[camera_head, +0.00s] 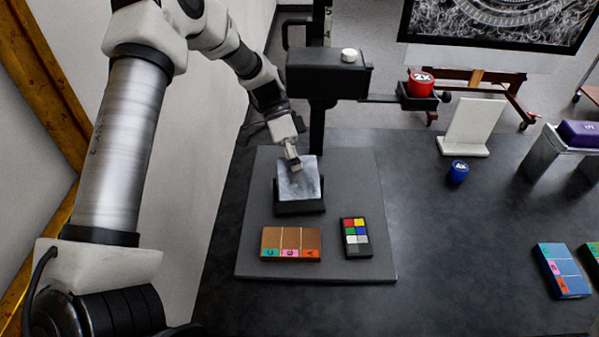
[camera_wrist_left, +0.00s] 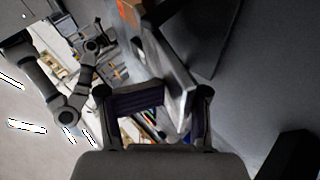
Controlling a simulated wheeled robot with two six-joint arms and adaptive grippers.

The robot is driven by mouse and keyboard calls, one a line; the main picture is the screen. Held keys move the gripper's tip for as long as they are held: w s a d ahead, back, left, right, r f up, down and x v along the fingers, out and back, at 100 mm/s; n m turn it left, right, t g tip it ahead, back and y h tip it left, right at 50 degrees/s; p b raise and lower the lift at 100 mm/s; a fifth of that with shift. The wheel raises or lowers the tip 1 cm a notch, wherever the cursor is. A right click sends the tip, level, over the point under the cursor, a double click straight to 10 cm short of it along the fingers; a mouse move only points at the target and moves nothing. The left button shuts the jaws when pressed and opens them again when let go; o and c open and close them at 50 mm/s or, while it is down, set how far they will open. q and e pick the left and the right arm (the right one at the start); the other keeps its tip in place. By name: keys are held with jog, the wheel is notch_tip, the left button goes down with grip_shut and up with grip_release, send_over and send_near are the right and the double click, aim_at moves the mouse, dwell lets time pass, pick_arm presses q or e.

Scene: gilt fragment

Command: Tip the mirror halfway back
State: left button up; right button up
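The mirror, a small grey reflective pane (camera_head: 306,184), leans back in a black stand (camera_head: 300,208) on a dark grey board. My left gripper (camera_head: 294,162) is at the mirror's upper edge, pointing down and overlapping its top in the head view. In the left wrist view my left gripper's fingers (camera_wrist_left: 157,112) are spread apart. A pale slab edge (camera_wrist_left: 172,68), apparently the mirror, runs down close to the right finger. I cannot tell whether a finger touches it. My right gripper is in neither view.
A brown block with coloured tabs (camera_head: 290,243) and a colour chart (camera_head: 356,238) lie in front of the stand. Behind is a black post with an arm carrying a red 2X weight (camera_head: 420,84). A blue weight (camera_head: 458,172) and white stand (camera_head: 472,125) are right.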

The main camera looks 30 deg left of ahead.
pick_arm(q)
jog(key=shift+a, duration=0.1)
jog(key=v, duration=1.2)
jog(key=shift+f, duration=0.1)
